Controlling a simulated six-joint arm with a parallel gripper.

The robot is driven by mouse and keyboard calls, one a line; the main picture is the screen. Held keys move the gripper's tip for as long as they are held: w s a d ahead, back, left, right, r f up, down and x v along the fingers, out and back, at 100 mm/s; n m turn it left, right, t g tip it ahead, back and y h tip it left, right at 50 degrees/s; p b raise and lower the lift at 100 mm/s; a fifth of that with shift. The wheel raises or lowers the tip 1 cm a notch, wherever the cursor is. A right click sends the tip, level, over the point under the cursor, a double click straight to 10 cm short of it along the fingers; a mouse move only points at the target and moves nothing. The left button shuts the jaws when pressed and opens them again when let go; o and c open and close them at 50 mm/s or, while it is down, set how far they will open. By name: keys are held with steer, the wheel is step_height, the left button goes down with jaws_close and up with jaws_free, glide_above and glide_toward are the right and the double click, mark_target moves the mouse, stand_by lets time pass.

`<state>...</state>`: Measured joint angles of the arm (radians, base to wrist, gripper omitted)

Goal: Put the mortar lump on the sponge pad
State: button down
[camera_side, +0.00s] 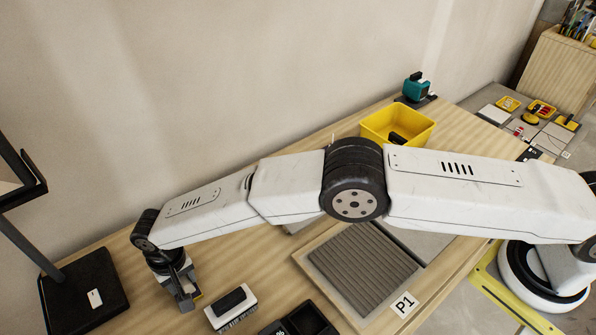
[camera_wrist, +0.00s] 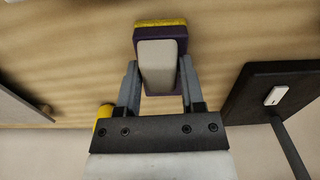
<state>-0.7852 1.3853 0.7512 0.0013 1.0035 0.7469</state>
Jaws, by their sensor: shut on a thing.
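My gripper (camera_wrist: 158,78) is shut on a pale grey block, the mortar lump (camera_wrist: 157,60), in the wrist view. The sponge pad (camera_wrist: 160,32), dark purple with a yellow edge, lies directly behind the lump in that view, and the lump covers much of it. I cannot tell whether the lump touches the pad. In the side view my gripper (camera_side: 184,291) points down low over the left part of the bench. A small yellow edge shows beside its fingers there; the lump itself is hidden.
A white-and-black block (camera_side: 231,307) stands just right of my gripper. A black stand base (camera_side: 85,295) is to the left. A ribbed grey panel (camera_side: 362,267) lies mid-bench near the P1 label. A yellow bin (camera_side: 398,124) stands further back.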

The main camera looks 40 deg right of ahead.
mark_target(181, 280)
steer(key=shift+f, duration=0.25)
steer(key=shift+f, duration=0.15)
steer(key=shift+c, duration=1)
jaws_free()
step_height(181, 280, up, 12)
steer(key=shift+d, duration=0.1)
stand_by(0.4)
